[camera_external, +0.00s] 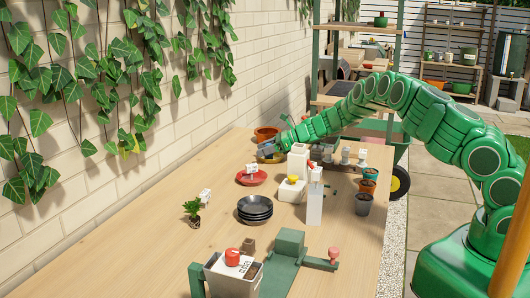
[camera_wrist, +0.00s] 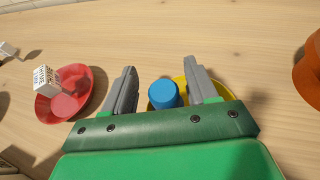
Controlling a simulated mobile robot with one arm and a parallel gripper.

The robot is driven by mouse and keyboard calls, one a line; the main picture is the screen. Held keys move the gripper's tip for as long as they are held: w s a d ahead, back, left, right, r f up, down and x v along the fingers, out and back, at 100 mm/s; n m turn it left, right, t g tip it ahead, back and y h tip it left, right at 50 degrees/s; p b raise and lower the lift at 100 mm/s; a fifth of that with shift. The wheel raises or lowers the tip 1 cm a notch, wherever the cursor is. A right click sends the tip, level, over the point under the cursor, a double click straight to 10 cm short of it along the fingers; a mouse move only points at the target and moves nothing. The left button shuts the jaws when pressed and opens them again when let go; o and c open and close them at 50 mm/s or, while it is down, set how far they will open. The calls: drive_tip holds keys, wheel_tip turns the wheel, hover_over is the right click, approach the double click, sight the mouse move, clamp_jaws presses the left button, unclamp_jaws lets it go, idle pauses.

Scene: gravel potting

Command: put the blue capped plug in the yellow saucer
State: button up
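The blue capped plug (camera_wrist: 164,94) shows its round blue top between my two fingers in the wrist view. The yellow saucer (camera_wrist: 223,92) lies beneath it, partly hidden by my fingers and palm. The plug appears within the saucer's outline; whether it rests on the saucer cannot be told. My gripper (camera_wrist: 160,68) is open, with fingers on either side of the plug and a visible gap at the left one. In the external view my gripper (camera_external: 269,152) is low over the far part of the table, and the plug and saucer are mostly hidden there.
A red saucer (camera_wrist: 82,100) holding a white printed block (camera_wrist: 46,79) lies to the left. A terracotta pot (camera_wrist: 311,72) stands to the right. White bottles (camera_external: 298,163), black stacked saucers (camera_external: 255,208) and small pots (camera_external: 368,187) stand nearer on the wooden table (camera_external: 150,240).

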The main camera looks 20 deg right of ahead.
drive_tip(key=shift+d+r, duration=0.1)
drive_tip(key=shift+r, duration=0.25)
drive_tip(key=v, duration=1.1)
drive_tip(key=shift+s+d, duration=0.25)
drive_tip(key=shift+d, duration=0.05)
drive_tip(key=shift+r, duration=0.2)
